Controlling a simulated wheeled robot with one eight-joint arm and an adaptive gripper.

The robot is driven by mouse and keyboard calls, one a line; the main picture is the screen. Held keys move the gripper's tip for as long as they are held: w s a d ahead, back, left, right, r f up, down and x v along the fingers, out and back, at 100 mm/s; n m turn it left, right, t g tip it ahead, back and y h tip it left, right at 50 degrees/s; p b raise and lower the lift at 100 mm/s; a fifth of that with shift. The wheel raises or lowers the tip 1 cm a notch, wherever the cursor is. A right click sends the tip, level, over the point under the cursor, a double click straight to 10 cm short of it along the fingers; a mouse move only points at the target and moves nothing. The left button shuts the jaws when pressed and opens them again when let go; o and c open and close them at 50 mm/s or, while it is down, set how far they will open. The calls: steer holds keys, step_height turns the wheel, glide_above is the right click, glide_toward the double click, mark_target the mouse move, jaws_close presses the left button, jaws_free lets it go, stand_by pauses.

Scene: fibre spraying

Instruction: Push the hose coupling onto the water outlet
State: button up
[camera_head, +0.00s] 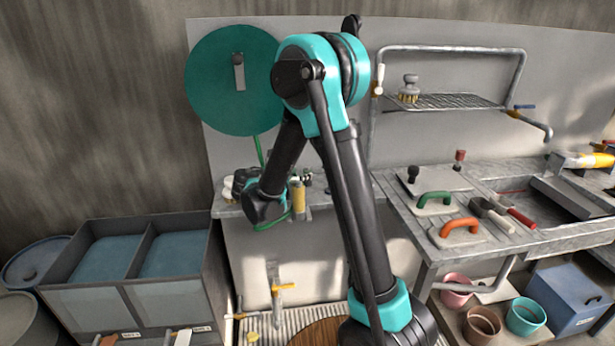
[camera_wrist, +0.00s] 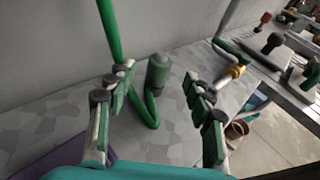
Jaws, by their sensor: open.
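A green hose (camera_wrist: 112,32) comes down and bends up to an upright green cylindrical end (camera_wrist: 158,74), which looks like the coupling. My gripper (camera_wrist: 158,97) is open, with one finger on each side of this end and gaps on both sides. A brass fitting on a pipe (camera_wrist: 235,71) is right of the right finger; I cannot tell whether it is the water outlet. In the head view the hose (camera_head: 259,150) runs down from a teal disc (camera_head: 212,85). My gripper (camera_head: 300,179) is over the left counter, partly hidden by the arm.
A yellow cylinder (camera_head: 298,197) stands near my gripper. A low tap with a yellow handle (camera_head: 277,290) is below. The right-hand bench (camera_head: 405,208) holds plates with green and orange handles and several tools. A two-part tank (camera_head: 75,221) stands at the left.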

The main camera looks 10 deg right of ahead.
mark_target(305, 172)
steer(key=shift+x, duration=2.85)
steer(key=shift+a, duration=0.1)
steer(key=shift+c, duration=0.3)
jaws_close()
